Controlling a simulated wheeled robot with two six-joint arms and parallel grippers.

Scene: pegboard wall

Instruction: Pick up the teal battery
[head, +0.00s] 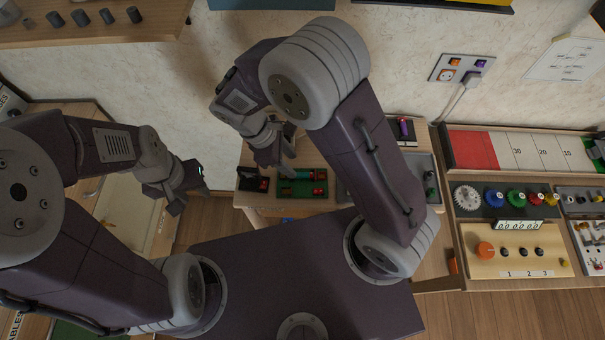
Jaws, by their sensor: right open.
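The teal battery (303,174) seems to be the small teal piece at the green tray (297,191) on the low wooden table. It is small and partly covered by my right gripper, so its exact seating is unclear. My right gripper (285,173) is open and reaches down over the tray, just left of the teal piece. I cannot tell whether it touches it. My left gripper (187,190) is to the left, off the table and away from the tray. Its fingers are too small to read.
Red pieces (319,190) sit at the tray's right end. A dark holder with a red part (253,183) is left of the tray. A purple cylinder (403,128) stands further right. A panel with gears (514,198) and a wall outlet (461,68) are at the right.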

